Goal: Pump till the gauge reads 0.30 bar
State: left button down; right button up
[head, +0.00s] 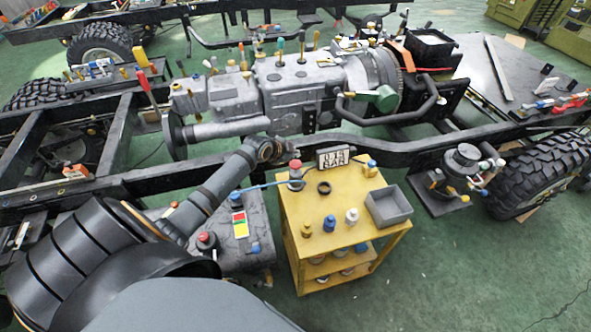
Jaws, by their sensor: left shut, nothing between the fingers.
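A small dark gauge display (333,158) stands at the back edge of the yellow cart (308,248). Its pale characters are too small to read surely. Left of it on the cart is a small pump-like fitting with a red knob (295,164), and a blue hose (262,185) runs left from there. My left gripper (270,151) is shut and empty, just left of and behind the red knob. I cannot tell whether it touches the knob. My right gripper is not in view.
Blue-capped and white-capped bottles (330,223), a black ring (324,188) and a grey bin (388,207) sit on the cart. A dark chassis rail (440,143) passes behind it. A dark cabinet (240,255) stands at left. Green floor is clear at lower right.

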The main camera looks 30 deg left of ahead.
aim_at(296, 164)
pick_arm(q)
jog(key=shift+f+b, duration=0.35)
jog(key=shift+f, duration=0.65)
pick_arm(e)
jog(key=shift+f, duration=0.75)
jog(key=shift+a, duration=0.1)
pick_arm(q)
jog(key=shift+f, duration=0.4)
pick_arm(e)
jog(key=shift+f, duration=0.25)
pick_arm(q)
jog(key=shift+s+f+b, duration=0.1)
jog(key=shift+f+b, duration=1.1)
jog(key=shift+f, duration=0.05)
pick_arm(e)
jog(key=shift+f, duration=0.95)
pick_arm(q)
jog(key=shift+r, duration=0.15)
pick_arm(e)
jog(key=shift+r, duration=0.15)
pick_arm(q)
jog(key=shift+r+p, duration=1.45)
jog(key=shift+p, duration=0.05)
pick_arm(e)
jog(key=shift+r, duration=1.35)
